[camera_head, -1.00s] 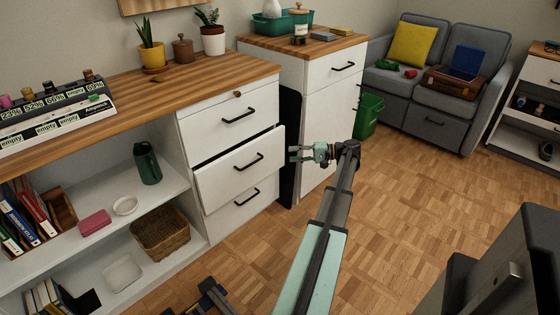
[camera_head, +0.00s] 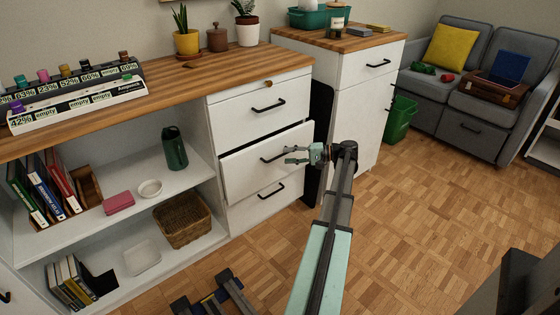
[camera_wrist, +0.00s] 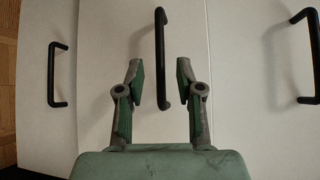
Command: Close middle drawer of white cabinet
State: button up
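The white cabinet (camera_head: 222,110) has three drawers with black bar handles. Its middle drawer (camera_head: 240,172) stands partly pulled out, its front ahead of the drawers above and below. My gripper (camera_head: 292,155) is just in front of the right part of that drawer's front, near its handle (camera_head: 272,159). In the wrist view my gripper (camera_wrist: 160,80) is open, its two fingers on either side of the middle handle (camera_wrist: 160,45). Whether the fingers touch the drawer front cannot be told. The top drawer (camera_head: 240,107) and bottom drawer (camera_head: 250,208) look shut.
Open shelves left of the drawers hold a green bottle (camera_head: 174,149), a wicker basket (camera_head: 182,220) and books. A second white cabinet (camera_head: 365,100) stands to the right, with a green bin (camera_head: 399,118) beside it. The wooden floor (camera_head: 420,210) to the right is clear.

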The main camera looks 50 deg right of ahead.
aim_at(280, 156)
jog(key=shift+b+x, duration=0.5)
jog(key=shift+x, duration=1.55)
grip_shut()
